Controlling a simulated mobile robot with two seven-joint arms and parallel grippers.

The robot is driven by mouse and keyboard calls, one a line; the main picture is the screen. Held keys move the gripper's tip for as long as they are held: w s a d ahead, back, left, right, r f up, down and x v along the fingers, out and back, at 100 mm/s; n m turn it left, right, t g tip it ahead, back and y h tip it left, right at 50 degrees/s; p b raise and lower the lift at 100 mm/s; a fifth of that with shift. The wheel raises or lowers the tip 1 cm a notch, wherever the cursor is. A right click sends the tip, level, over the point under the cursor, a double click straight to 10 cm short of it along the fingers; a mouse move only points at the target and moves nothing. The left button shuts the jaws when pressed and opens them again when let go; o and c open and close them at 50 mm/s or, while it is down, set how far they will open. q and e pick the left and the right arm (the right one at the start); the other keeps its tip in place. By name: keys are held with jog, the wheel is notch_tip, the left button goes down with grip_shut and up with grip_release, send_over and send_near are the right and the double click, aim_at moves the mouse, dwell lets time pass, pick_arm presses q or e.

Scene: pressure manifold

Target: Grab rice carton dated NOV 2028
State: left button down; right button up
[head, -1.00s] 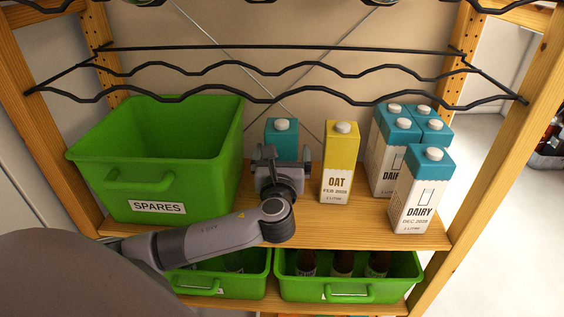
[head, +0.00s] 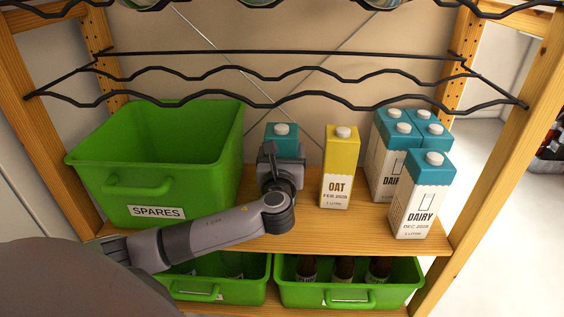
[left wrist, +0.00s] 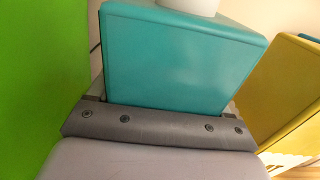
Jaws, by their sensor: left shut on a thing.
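A teal-topped carton (head: 281,130) with a white cap stands on the wooden shelf between the green SPARES bin and the yellow OAT carton. My left gripper (head: 279,152) is shut on it from the front and hides its label, so I cannot read its name or date. In the left wrist view the teal carton (left wrist: 175,65) fills the space between the fingers. My right gripper is not in view. No carton with a readable RICE label or NOV 2028 date shows.
The SPARES bin (head: 185,165) is close on the left. The OAT carton (head: 338,170), dated FEB 2028, is close on the right. Several teal-topped cartons stand further right, the front one (head: 420,195) reading DAIRY. A black wire rack (head: 300,97) hangs above.

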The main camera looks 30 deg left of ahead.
pick_arm(q)
jog(key=shift+r, duration=0.3)
